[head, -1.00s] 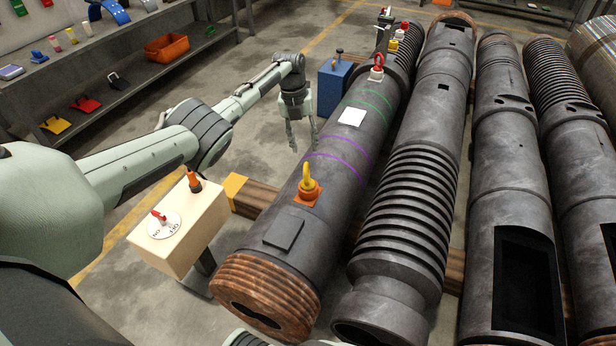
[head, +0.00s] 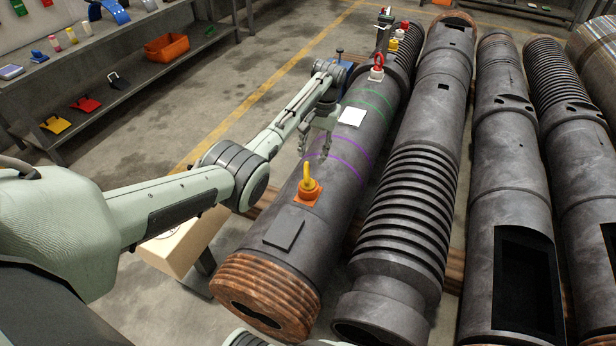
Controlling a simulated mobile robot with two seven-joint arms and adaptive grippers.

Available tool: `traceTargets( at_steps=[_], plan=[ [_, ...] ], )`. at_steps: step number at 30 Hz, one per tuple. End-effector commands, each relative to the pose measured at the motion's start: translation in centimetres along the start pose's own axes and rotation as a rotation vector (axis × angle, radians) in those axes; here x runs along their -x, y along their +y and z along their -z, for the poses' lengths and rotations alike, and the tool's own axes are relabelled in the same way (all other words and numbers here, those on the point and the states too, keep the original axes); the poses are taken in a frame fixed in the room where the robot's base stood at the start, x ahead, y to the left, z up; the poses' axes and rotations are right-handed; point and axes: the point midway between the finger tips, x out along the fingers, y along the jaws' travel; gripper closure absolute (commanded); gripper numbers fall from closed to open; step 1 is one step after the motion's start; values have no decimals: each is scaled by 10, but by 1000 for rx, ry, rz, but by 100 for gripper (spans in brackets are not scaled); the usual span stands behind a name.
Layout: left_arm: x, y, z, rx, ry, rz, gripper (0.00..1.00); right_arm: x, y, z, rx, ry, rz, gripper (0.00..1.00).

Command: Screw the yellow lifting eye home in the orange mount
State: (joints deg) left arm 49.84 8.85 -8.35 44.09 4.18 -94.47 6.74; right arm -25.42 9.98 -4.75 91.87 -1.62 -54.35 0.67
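The yellow lifting eye (head: 308,179) stands upright in the orange mount (head: 307,196) on top of the leftmost barrel (head: 275,233). I cannot tell how deep its thread sits. My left gripper (head: 314,157) hangs above the same barrel, just beyond the eye and near the purple rings, with its fingers pointing down. The fingers are apart with nothing between them, and they do not touch the eye. My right gripper is not in view; only pale parts of my own body show at the bottom edge.
A red lifting eye (head: 377,64) and a white plate (head: 352,116) sit farther along the barrel. A beige switch box (head: 178,247) stands left of the barrel, largely behind my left arm. A ribbed barrel (head: 417,200) lies close on the right.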

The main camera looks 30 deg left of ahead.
Motion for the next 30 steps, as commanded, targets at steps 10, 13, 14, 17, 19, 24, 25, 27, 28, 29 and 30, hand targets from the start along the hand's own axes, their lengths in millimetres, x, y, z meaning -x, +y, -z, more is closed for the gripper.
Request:
traceTargets(
  at_steps=[10, 13, 14, 17, 19, 24, 25, 27, 28, 29, 30],
  plan=[
    [0, 2, 4, 200, -27, 0, 63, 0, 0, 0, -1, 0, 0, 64],
    [-2, 2, 4, 199, -27, 0, 63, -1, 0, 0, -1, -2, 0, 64],
    [-3, 2, 4, 199, -27, 0, 63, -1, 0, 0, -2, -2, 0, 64],
    [-6, 3, 4, 199, -26, -1, 63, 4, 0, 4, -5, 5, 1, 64],
    [-8, 3, 4, 198, -26, -1, 63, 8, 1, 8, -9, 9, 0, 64],
    [-13, 4, 4, 198, -26, -1, 63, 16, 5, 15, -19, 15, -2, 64],
    [-14, 4, 4, 198, -26, -1, 63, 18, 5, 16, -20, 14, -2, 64],
    [-16, 4, 4, 198, -26, -1, 63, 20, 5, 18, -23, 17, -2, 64],
    [-17, 4, 4, 198, -26, -1, 63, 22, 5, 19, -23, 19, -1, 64],
    [-17, 4, 4, 198, -26, -1, 63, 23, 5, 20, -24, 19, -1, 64],
    [-18, 4, 4, 198, -26, -1, 63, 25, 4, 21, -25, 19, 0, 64]
  ],
)
